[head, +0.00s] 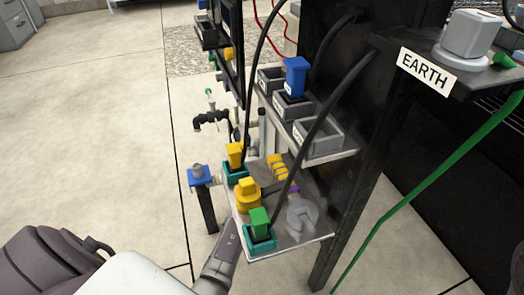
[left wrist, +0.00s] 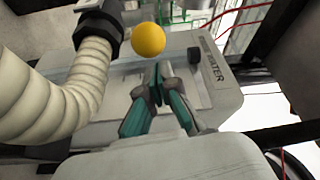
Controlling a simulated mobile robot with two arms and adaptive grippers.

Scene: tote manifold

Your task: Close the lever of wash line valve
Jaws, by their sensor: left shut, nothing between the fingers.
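My left gripper (left wrist: 158,88) shows in the left wrist view with its teal-padded fingers together and nothing between them. A yellow ball-shaped knob (left wrist: 148,40) is just beyond and slightly left of the fingertips; I cannot tell whether they touch. I cannot tell whether the knob belongs to the wash line valve, and no valve label is readable. In the head view, my left arm reaches in from the bottom left towards the lower shelf, and its fingertips are not clear. Black pipework with a green-topped fitting (head: 210,110) stands behind the shelf. My right gripper is out of view.
A pale tank (left wrist: 215,95) labelled "WATER" and a ribbed hose (left wrist: 75,95) crowd the left wrist view. In the head view, a lower shelf (head: 290,245) holds teal bins and yellow parts. A blue-topped post (head: 200,177) stands left of it. Open floor lies further left.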

